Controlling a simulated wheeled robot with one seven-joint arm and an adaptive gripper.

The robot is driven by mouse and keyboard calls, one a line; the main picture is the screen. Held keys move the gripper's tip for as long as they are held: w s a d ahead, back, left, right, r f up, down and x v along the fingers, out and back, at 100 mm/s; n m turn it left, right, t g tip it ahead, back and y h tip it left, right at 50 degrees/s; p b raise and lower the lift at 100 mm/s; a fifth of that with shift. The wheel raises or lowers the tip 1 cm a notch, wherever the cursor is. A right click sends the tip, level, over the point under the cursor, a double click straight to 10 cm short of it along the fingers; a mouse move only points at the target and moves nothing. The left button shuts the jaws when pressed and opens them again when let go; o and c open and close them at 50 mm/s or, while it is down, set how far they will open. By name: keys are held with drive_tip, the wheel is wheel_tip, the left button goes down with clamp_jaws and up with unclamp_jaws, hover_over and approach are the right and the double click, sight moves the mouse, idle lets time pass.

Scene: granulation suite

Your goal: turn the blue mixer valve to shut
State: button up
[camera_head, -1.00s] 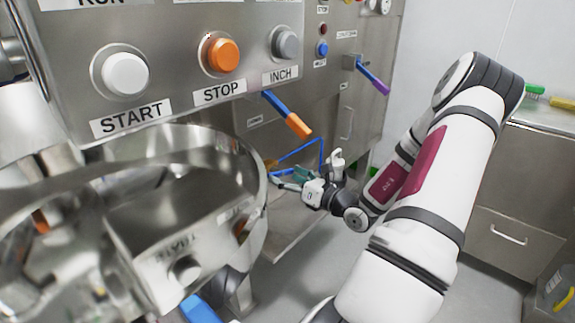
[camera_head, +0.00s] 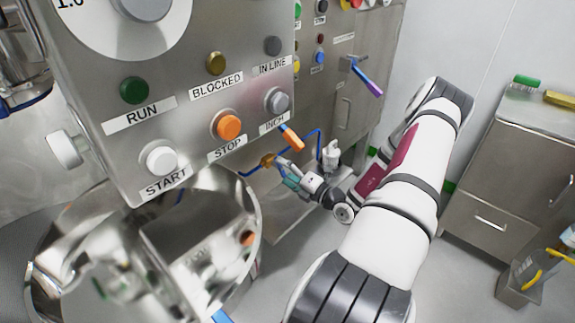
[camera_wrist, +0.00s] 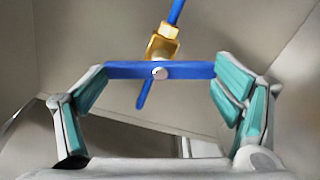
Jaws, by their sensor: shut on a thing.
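The blue mixer valve is a flat blue handle (camera_wrist: 185,70) with a round silver screw at its middle, in front of a brass body (camera_wrist: 163,45). A thin blue pipe (camera_wrist: 176,12) runs through the brass body, and the handle lies crosswise to it. My gripper (camera_wrist: 160,88) is shut on the handle, with teal pads at its two ends. In the head view my gripper (camera_head: 288,174) is at the brass body (camera_head: 267,160), below the control panel; the handle is too small to tell there.
A lever with an orange grip (camera_head: 292,138) hangs just above my gripper. A purple-tipped lever (camera_head: 367,82) sticks out farther right. The steel mixer bowl (camera_head: 95,225) stands to the left, and a steel cabinet (camera_head: 515,170) to the right. Open floor lies between.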

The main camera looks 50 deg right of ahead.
drive_tip(key=shift+w+d+r+m+p, duration=0.1)
drive_tip(key=shift+m+p, duration=0.45)
drive_tip(key=shift+m, duration=0.4)
drive_tip(key=shift+w+r+m+p, duration=0.1)
drive_tip(key=shift+m+p, duration=0.4)
drive_tip(key=shift+m, duration=0.45)
drive_tip(key=o, duration=1)
drive_tip(key=shift+f, duration=0.15)
drive_tip(key=shift+o, duration=0.2)
drive_tip(key=shift+s, duration=0.1)
drive_tip(key=s, duration=1.1)
drive_tip(key=shift+s+a, duration=0.4)
